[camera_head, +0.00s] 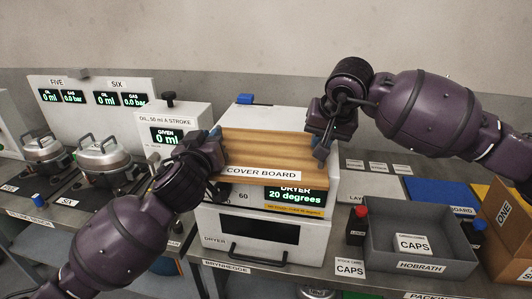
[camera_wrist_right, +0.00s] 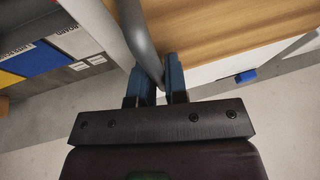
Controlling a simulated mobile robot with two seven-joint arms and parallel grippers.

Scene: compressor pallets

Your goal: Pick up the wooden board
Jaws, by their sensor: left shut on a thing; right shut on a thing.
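The wooden board (camera_head: 270,146), labelled COVER BOARD on its front edge, is level or nearly so at the top of the white dryer. I cannot tell whether it touches the dryer. My left gripper (camera_head: 218,166) is at its left end and shut on it, with the fingertips partly hidden. My right gripper (camera_head: 322,150) is at its right end. In the right wrist view, the right gripper's blue fingers (camera_wrist_right: 160,82) are shut on a grey curved handle (camera_wrist_right: 138,35) at the edge of the board (camera_wrist_right: 210,30).
The dryer (camera_head: 262,238) stands below the board, its display reading 20 degrees. A grey CAPS bin (camera_head: 420,260) and a cardboard box (camera_head: 505,225) stand at the right. Metal pots (camera_head: 105,160) and an oil unit (camera_head: 165,120) stand at the left. A wall is behind.

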